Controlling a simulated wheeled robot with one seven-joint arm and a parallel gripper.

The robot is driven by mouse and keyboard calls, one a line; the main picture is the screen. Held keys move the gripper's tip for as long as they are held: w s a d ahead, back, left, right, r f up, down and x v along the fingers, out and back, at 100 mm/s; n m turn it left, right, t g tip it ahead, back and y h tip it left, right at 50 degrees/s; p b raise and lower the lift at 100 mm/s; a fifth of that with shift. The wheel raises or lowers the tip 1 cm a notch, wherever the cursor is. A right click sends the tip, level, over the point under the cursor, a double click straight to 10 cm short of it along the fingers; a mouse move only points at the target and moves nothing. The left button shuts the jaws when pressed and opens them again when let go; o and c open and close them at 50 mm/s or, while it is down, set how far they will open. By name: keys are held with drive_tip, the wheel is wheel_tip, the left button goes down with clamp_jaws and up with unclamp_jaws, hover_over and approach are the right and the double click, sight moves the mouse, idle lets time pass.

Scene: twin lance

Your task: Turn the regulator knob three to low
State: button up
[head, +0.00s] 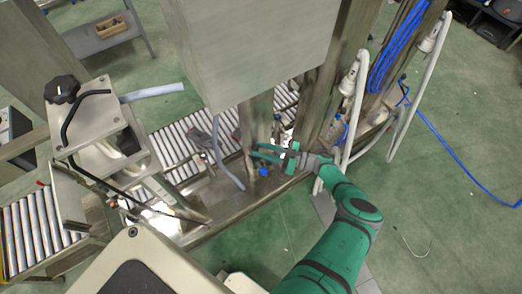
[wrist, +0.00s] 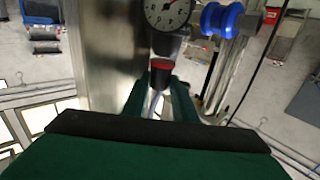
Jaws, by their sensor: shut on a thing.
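The regulator knob (wrist: 161,66) is a small black knob with a red ring, in the upper middle of the wrist view. A round white pressure gauge (wrist: 167,12) with a dark needle sits just above it. My gripper (wrist: 160,88) is shut on the knob, with one green finger on each side. In the head view my green gripper (head: 270,152) reaches in beside the steel column, and the knob is too small to make out there. I cannot tell which numbered regulator this is, and no low marking is legible.
A blue fitting (wrist: 221,20) sits right of the gauge. A steel column (wrist: 105,55) stands close on the left. In the head view, roller conveyors (head: 172,150) lie left, and white pipes (head: 352,110) and blue hoses (head: 397,45) stand right.

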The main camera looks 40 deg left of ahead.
drive_tip(key=o, duration=1)
drive_tip(key=shift+o, duration=0.2)
drive_tip(key=shift+w, duration=0.1)
drive_tip(key=shift+w, duration=0.1)
drive_tip(key=shift+s+r+m+t, duration=0.1)
drive_tip(key=shift+s+m+t, duration=0.1)
drive_tip(key=shift+m+t, duration=0.3)
drive_tip(key=shift+s+m+t, duration=0.35)
drive_tip(key=shift+m+t, duration=0.9)
drive_tip(key=shift+t, duration=0.7)
drive_tip(key=shift+s+m+t, duration=0.3)
drive_tip(key=shift+m+t, duration=0.9)
drive_tip(key=shift+t, duration=0.7)
drive_tip(key=shift+s+m+t, duration=0.35)
drive_tip(key=shift+m+t, duration=0.9)
drive_tip(key=shift+t, duration=0.7)
drive_tip(key=shift+s+a+m+t+h, duration=0.1)
drive_tip(key=shift+s+m+t+h, duration=0.1)
drive_tip(key=shift+m+t+h, duration=1.3)
